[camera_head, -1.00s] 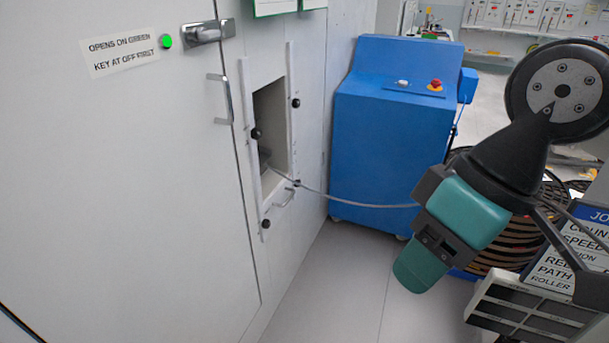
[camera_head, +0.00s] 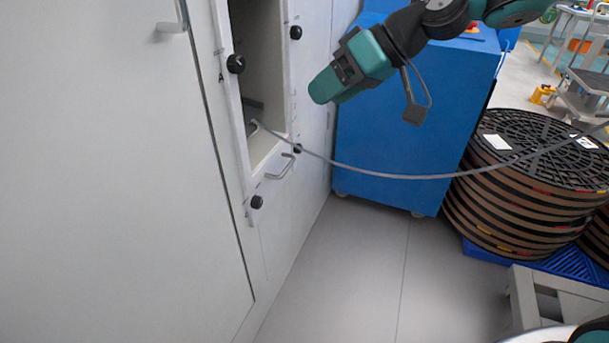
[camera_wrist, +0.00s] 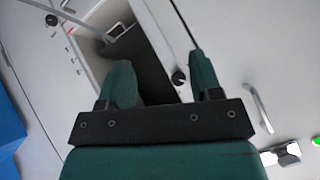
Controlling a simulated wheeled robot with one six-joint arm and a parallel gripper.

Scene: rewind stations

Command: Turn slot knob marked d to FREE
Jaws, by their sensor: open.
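A tall slot opening (camera_head: 258,85) in the white wall has several black knobs around it. One knob (camera_head: 236,64) is on its left edge, with an "A"-like mark near it. Others are at the upper right (camera_head: 296,32), lower right (camera_head: 297,148) and lower left (camera_head: 257,201). I cannot read which is marked d. My gripper (camera_head: 324,88) is to the right of the slot, apart from the knobs. In the wrist view its jaws (camera_wrist: 163,75) are open and empty, facing the slot. Two knobs show there, one beyond the fingers (camera_wrist: 178,78), one at upper left (camera_wrist: 51,20).
A grey strip (camera_head: 400,176) hangs from the slot across to the right. A small handle (camera_head: 281,166) sticks out below the slot. A blue cabinet (camera_head: 390,150) and stacked reels (camera_head: 530,180) stand to the right. The floor (camera_head: 350,270) in front is clear.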

